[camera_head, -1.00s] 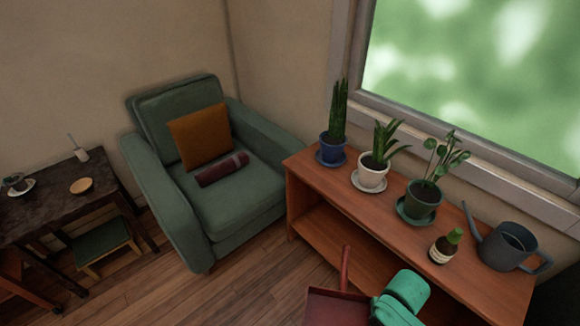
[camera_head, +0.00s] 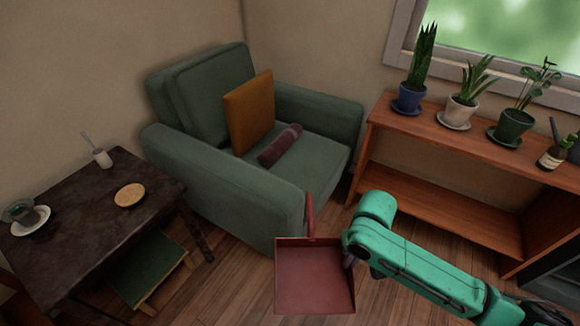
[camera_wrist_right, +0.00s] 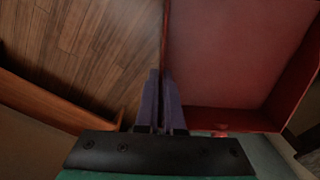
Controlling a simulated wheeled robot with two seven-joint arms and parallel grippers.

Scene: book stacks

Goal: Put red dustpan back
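The red dustpan (camera_head: 314,280) is in the lower middle of the head view, in front of the green armchair, with its handle (camera_head: 309,215) pointing up. My right gripper (camera_head: 349,258) is at the pan's right edge, shut on it and holding it up above the wooden floor. In the right wrist view the two purple fingers (camera_wrist_right: 160,100) are close together at the edge of the dustpan (camera_wrist_right: 235,50). The exact grip point is partly hidden by the fingers. My left gripper is not in view.
A green armchair (camera_head: 222,185) with cushions stands behind the dustpan. A dark table (camera_head: 80,225) with a green-topped stool (camera_head: 150,265) is at left. A wooden shelf (camera_head: 450,150) with potted plants stands at right. Some bare floor (camera_head: 235,285) lies between them.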

